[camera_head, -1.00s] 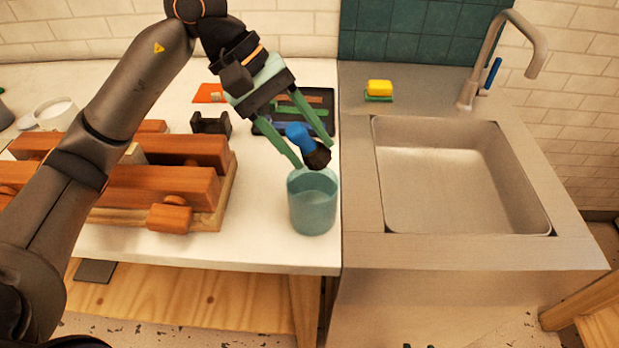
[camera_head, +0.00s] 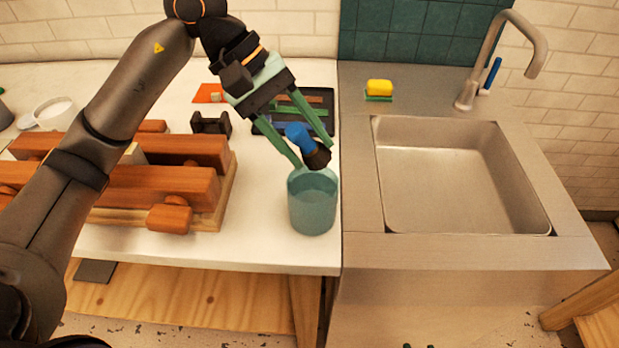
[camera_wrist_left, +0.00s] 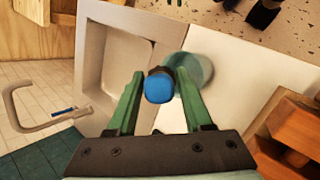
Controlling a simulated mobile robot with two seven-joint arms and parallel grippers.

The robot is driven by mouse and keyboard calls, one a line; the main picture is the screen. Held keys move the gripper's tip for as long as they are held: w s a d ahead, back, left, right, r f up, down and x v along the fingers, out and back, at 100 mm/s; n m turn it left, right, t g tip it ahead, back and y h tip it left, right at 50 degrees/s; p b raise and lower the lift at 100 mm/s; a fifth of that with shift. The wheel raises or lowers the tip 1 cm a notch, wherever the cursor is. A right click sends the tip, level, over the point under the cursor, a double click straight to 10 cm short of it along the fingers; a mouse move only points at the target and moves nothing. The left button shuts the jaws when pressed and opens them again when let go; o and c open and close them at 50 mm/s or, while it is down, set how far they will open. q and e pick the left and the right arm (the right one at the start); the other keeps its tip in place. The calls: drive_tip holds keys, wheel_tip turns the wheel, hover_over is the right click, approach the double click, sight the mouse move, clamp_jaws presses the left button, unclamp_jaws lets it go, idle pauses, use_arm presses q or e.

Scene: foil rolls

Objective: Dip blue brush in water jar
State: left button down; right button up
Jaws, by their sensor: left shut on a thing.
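The blue brush (camera_head: 297,133) has a blue handle end and a dark bristle end. My left gripper (camera_head: 312,152) is shut on it, and the brush is tilted with its dark end toward the lower right. The teal water jar (camera_head: 312,206) stands upright on the white counter near its right edge. The brush is just above the jar's back rim; I cannot tell whether they touch. In the left wrist view the blue brush end (camera_wrist_left: 159,88) sits between the green fingers, and the jar (camera_wrist_left: 192,68) is partly hidden behind it. My right gripper is not in view.
Wooden rollers on a base (camera_head: 165,185) stand left of the jar. A dark tray (camera_head: 320,97) with coloured sticks lies behind it. The sink (camera_head: 460,185) is to the right, with a yellow sponge (camera_head: 379,87) behind. A white bowl (camera_head: 56,113) is far left.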

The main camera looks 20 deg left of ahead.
sight(324, 148)
use_arm(q)
drive_tip(key=shift+r, duration=0.1)
drive_tip(key=shift+r+p, duration=1.15)
drive_tip(key=shift+r, duration=0.8)
drive_tip(key=shift+s+f, duration=0.1)
